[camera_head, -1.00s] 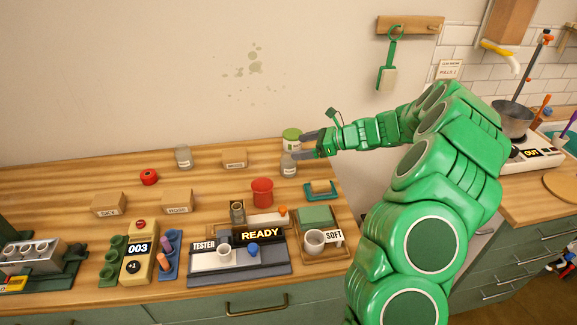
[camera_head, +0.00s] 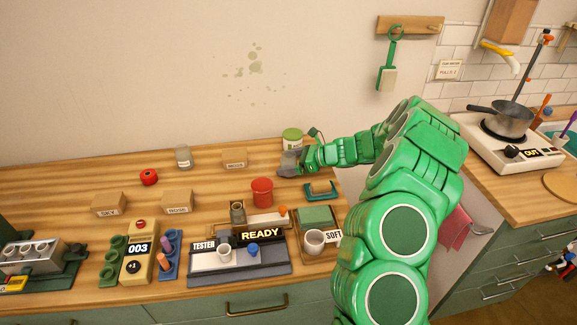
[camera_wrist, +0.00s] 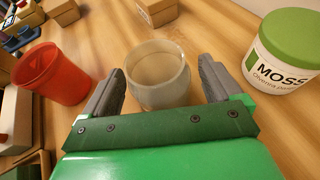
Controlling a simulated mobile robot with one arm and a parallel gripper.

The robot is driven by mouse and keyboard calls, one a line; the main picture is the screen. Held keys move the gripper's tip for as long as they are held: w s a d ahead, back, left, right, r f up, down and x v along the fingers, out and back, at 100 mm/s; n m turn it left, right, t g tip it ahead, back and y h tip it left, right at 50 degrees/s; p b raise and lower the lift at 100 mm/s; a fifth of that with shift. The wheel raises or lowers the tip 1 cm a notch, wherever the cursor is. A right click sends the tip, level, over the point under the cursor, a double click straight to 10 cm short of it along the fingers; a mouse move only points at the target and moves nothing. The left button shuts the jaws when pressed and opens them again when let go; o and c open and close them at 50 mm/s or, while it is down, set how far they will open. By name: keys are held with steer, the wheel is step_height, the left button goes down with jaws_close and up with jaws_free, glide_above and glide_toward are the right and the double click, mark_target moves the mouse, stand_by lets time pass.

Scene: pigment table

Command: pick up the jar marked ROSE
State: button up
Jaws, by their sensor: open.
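A pale, clear-walled jar (camera_wrist: 158,70) stands between the fingers of my gripper (camera_wrist: 160,88) in the wrist view. The fingers are open, one on each side, with a gap visible at each side of the jar. No label shows on its visible side, so I cannot read ROSE on it. In the head view my gripper (camera_head: 288,163) is low at the back right of the table and mostly hides this jar. A similar jar (camera_head: 184,157) stands further left at the back; its label is too small to read.
A green-lidded tub marked MOSS (camera_wrist: 285,55) stands close on the right in the wrist view. A red cup (camera_wrist: 48,75) stands on the left. A cardboard box (camera_wrist: 155,10) lies beyond. The wooden table (camera_head: 70,185) has free room at the back left.

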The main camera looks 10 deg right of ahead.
steer(key=shift+x, duration=1.1)
steer(key=shift+d, duration=0.1)
steer(key=c, duration=1.1)
steer(key=shift+r, duration=0.1)
